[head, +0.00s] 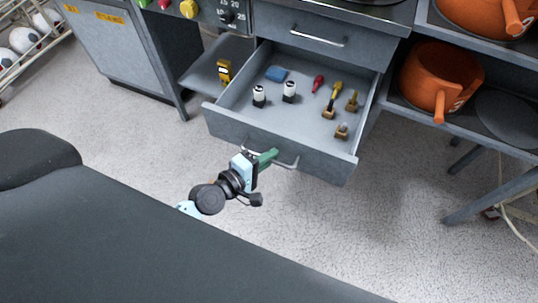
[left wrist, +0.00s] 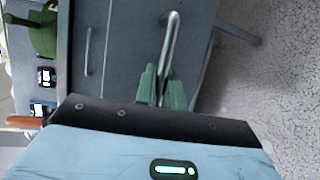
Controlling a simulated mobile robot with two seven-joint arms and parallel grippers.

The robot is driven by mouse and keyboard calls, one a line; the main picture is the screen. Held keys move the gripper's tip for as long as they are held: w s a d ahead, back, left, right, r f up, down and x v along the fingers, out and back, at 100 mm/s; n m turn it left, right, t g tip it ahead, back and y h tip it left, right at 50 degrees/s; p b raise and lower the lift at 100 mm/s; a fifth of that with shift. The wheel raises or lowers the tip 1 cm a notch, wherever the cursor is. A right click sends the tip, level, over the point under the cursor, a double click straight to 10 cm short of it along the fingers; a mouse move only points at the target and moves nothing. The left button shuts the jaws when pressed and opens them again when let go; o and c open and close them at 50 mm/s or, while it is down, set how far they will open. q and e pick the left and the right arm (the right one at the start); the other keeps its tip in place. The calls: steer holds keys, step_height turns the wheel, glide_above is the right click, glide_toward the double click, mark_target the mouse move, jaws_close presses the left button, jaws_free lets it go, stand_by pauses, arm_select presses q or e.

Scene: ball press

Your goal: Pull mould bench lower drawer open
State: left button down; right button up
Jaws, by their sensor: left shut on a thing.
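The lower drawer (head: 232,121) of the grey mould bench is pulled out in the head view, with its inside showing. My left gripper (head: 272,156) is at its front, with green fingers shut on the bar handle (head: 287,165). In the left wrist view the green fingers (left wrist: 161,85) are on either side of the metal handle (left wrist: 171,40). The upper drawer (head: 318,27) above it is shut, and its handle (head: 318,39) is free. My right gripper is not in view.
Inside the drawer lie a blue block (head: 276,73), two white-and-black items, a red tool (head: 318,83) and several yellow-and-brown tools. Orange pots (head: 438,80) stand on a rack at right. A ball rack (head: 25,40) is at upper left. The floor before the drawer is clear.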

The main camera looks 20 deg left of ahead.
arm_select(q)
steer(key=c, duration=1.5)
jaws_free()
steer(key=v, duration=0.7)
steer(key=shift+s+a+r, duration=0.1)
steer(key=shift+s+a, duration=0.1)
steer(key=shift+s, duration=0.1)
